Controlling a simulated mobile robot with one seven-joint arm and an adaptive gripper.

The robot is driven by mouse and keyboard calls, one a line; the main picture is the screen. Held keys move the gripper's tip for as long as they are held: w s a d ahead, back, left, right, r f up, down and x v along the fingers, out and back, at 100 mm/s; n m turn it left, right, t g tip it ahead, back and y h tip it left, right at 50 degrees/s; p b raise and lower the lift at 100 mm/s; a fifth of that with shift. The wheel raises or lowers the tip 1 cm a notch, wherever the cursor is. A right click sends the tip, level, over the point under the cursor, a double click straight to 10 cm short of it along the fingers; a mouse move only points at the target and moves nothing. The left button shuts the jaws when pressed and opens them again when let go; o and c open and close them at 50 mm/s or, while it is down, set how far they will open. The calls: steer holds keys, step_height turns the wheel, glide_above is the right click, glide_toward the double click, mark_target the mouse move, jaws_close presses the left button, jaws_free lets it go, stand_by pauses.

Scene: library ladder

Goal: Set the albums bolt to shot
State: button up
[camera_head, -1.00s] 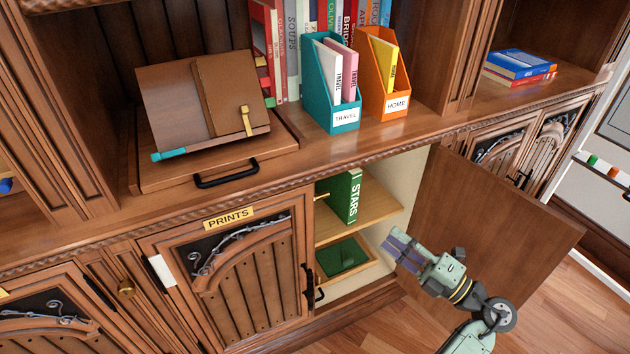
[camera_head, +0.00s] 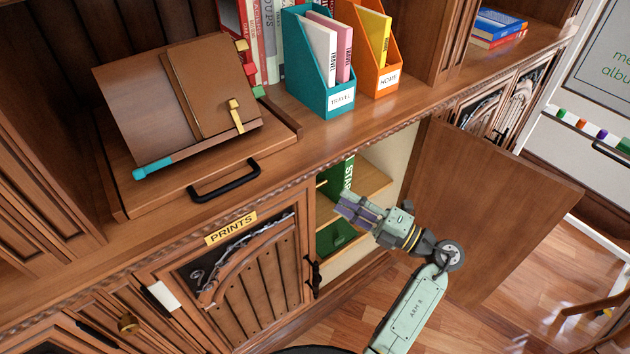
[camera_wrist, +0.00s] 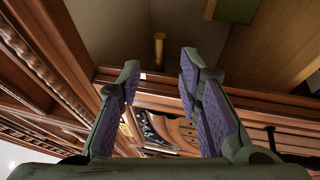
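A small brass pin (camera_wrist: 159,50) stands out inside the open cabinet in the wrist view, beyond the gap between my fingertips. It looks like the bolt, but no label on it is readable. A bit of brass also shows at the cabinet's left inner side in the head view (camera_head: 320,184). My gripper (camera_head: 349,210) is in front of the cabinet opening, fingers pointing in and to the left. In the wrist view my gripper (camera_wrist: 158,82) has its purple-padded fingers apart with nothing between them. The bolt's setting cannot be told.
The open cabinet door (camera_head: 490,215) stands right of my arm. The closed PRINTS door (camera_head: 245,275) with its dark handle is on the left. A green STARS book (camera_head: 341,175) is on the shelf, partly hidden. The counter above holds a teal file box (camera_head: 318,75) and an orange one (camera_head: 380,60).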

mark_target(322, 186)
steer(key=p+x, duration=0.2)
steer(key=x, duration=0.6)
steer(key=shift+w+a, duration=0.1)
steer(key=shift+a, duration=0.15)
steer(key=shift+c, duration=0.4)
jaws_close()
steer(key=shift+r, duration=0.1)
